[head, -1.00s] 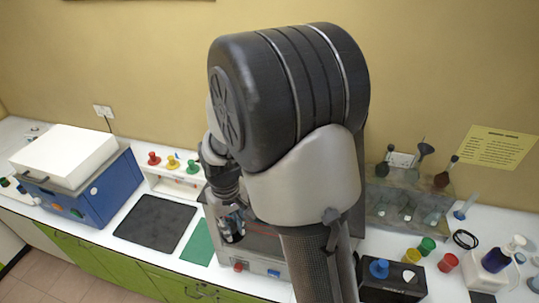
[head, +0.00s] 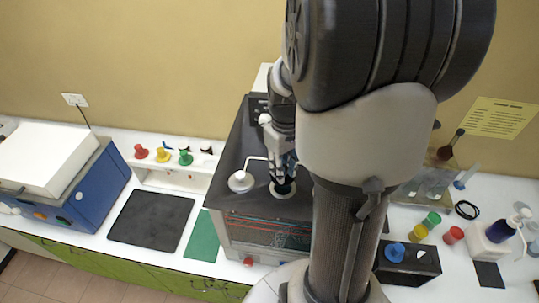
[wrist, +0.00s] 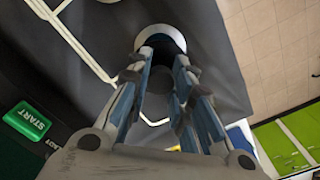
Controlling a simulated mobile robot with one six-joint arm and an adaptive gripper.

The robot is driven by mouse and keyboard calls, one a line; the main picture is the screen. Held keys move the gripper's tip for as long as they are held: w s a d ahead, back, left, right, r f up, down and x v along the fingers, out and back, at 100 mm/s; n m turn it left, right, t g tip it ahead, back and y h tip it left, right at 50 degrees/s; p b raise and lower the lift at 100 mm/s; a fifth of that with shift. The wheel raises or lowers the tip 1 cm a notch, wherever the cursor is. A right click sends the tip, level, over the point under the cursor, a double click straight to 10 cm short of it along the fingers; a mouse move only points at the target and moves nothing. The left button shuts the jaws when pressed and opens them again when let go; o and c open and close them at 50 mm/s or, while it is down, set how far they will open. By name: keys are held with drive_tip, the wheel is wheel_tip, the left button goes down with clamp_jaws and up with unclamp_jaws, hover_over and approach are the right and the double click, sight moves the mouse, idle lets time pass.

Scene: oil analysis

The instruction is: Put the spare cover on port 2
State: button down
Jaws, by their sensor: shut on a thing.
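My gripper (head: 283,177) is over the dark top of the grey oil-testing machine (head: 228,178). It is shut on a small dark cover (head: 284,188), pointing down at a pale round port ring (head: 279,196). In the wrist view the dark cover (wrist: 158,80) sits between the blue-and-grey fingers, and the pale ring (wrist: 160,33) shows just beyond them. I cannot tell whether the cover touches the port. Left of it, a white round cap (head: 240,181) with a bent white rod sits on the machine top. No port number is readable.
A white rack (head: 170,180) with red, yellow and green knobbed stoppers (head: 186,157) stands to the left, behind a black mat (head: 150,217). A black block (head: 408,265) with a blue knob and several small coloured pots are at right. A green START button (wrist: 27,121) is nearby.

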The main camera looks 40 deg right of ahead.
drive_tip(key=shift+w+f, duration=0.1)
drive_tip(key=shift+s+f+b, duration=0.45)
drive_tip(key=shift+f+b, duration=0.1)
drive_tip(key=shift+f, duration=0.05)
drive_tip(key=shift+w+f+b, duration=0.2)
drive_tip(key=shift+f+b, duration=0.65)
drive_tip(key=shift+f, duration=0.3)
drive_tip(key=shift+f+b, duration=0.45)
drive_tip(key=shift+f, duration=0.15)
drive_tip(key=shift+r+p, duration=0.4)
drive_tip(key=shift+r, duration=0.1)
drive_tip(key=shift+f+b, duration=0.4)
drive_tip(key=shift+f, duration=0.1)
drive_tip(key=c, duration=1.3)
unclamp_jaws()
drive_tip(key=shift+c, duration=0.2)
